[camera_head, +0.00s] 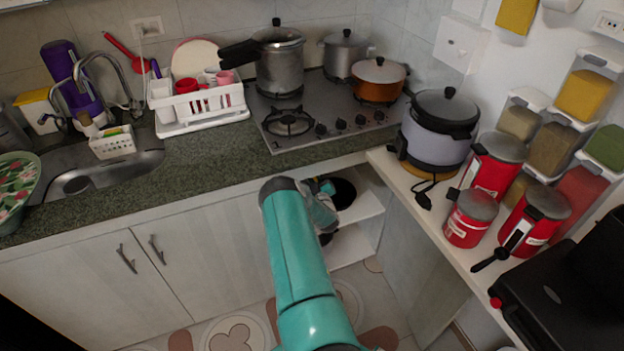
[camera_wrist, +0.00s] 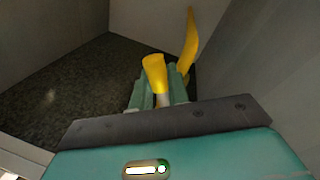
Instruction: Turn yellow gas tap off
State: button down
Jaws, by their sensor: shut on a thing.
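The yellow gas tap (camera_wrist: 153,72) shows in the wrist view as a yellow handle in front of my fingers, low in a corner between grey walls. A yellow curved piece (camera_wrist: 191,38) rises just right of it, up along the wall. My gripper (camera_wrist: 161,92) has its two green fingers shut on the tap; the exact contact is partly hidden by the fingers. In the head view my teal arm reaches into the open shelf space under the counter beside the stove. The tap and my fingertips are hidden there.
The counter (camera_head: 210,155) runs above my arm, with the stove (camera_head: 330,115) on it. White shelf boards (camera_head: 350,245) lie right of my wrist, close by. A side shelf (camera_head: 440,225) with red canisters (camera_head: 470,218) stands further right. White cabinet doors (camera_head: 150,270) are at left.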

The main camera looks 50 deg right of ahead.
jog(key=n, duration=0.2)
jog(key=d+r+n, duration=0.1)
jog(key=n, duration=0.1)
jog(key=n+t, duration=0.1)
jog(key=n, duration=0.1)
jog(key=shift+s+d+r, duration=0.15)
jog(key=shift+s+r, duration=0.1)
jog(key=shift+s, duration=0.1)
jog(key=n, duration=0.1)
jog(key=r+n+y, duration=0.1)
jog(key=n, duration=0.1)
jog(key=n+t, duration=0.1)
jog(key=shift+s+d+r+n, duration=0.15)
jog(key=shift+d+n, duration=0.1)
jog(key=shift+n, duration=0.05)
jog(key=shift+r+n+t+y, duration=0.15)
jog(key=shift+r+n+y, duration=0.2)
jog(key=shift+n, duration=0.6)
jog(key=shift+r+n+t+y, duration=0.15)
jog(key=shift+r+n+y, duration=0.15)
jog(key=shift+n, duration=0.65)
jog(key=shift+d, duration=0.1)
jog(key=c, duration=1.4)
grip_release()
jog(key=shift+r, duration=0.1)
jog(key=v, duration=1.4)
